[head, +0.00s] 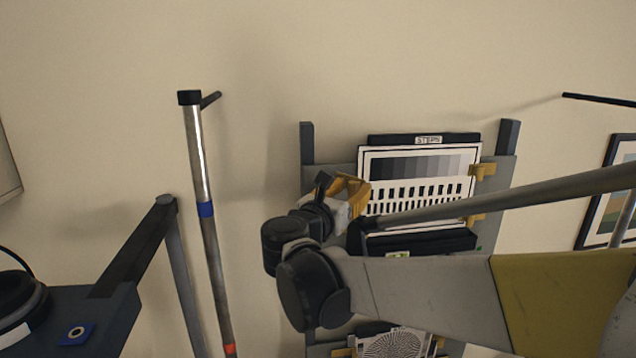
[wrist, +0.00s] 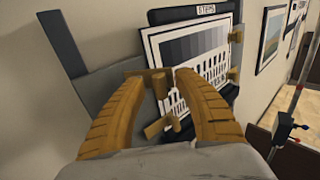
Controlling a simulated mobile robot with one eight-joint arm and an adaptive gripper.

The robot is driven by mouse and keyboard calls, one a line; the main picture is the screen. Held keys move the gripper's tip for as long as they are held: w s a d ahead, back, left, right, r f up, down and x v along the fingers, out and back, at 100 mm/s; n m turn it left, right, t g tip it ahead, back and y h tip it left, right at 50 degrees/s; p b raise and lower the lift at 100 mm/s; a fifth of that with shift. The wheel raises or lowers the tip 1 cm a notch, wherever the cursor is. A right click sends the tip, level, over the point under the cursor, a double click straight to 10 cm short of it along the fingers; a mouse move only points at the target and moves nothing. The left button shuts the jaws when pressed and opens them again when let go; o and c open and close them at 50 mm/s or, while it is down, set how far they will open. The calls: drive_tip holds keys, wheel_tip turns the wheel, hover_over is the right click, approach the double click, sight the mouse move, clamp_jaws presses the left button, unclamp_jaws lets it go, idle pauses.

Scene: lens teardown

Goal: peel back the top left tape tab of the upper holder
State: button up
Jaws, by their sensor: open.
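The upper holder (head: 330,180) is a grey panel on the wall with a framed chart (head: 420,165) of grey steps and black bars. In the wrist view the chart (wrist: 203,50) is tilted by the camera angle. The top left tape tab (wrist: 159,84) is a small mustard piece at the chart's left edge. My gripper (wrist: 164,76) is open, with its ribbed orange fingers on either side of this tab. I cannot tell whether they touch it. In the head view my gripper (head: 358,191) is at the chart's left edge and hides the left tabs.
Right tabs (head: 482,171) hold the chart's other edge. A lower chart (head: 394,343) with a round pattern hangs beneath. A metal pole (head: 195,150) stands left. A framed picture (head: 610,195) hangs right.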

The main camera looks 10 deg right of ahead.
drive_tip(key=shift+w+d, duration=0.3)
drive_tip(key=shift+w, duration=0.15)
drive_tip(key=shift+c, duration=0.4)
clamp_jaws()
drive_tip(key=shift+a+f+m+g+h+b, duration=0.2)
drive_tip(key=shift+a+m+g+h+b, duration=0.3)
drive_tip(key=shift+h+b, duration=0.1)
drive_tip(key=shift+s+a+r+m+g+h+b, duration=0.1)
drive_tip(key=shift+a+m+g+h+b, duration=0.15)
drive_tip(key=shift+m+g+h, duration=0.25)
drive_tip(key=shift+s+a+r+m+g+h+b, duration=0.1)
drive_tip(key=shift+a+m+g+h+b, duration=0.1)
drive_tip(key=shift+m+g+h, duration=0.3)
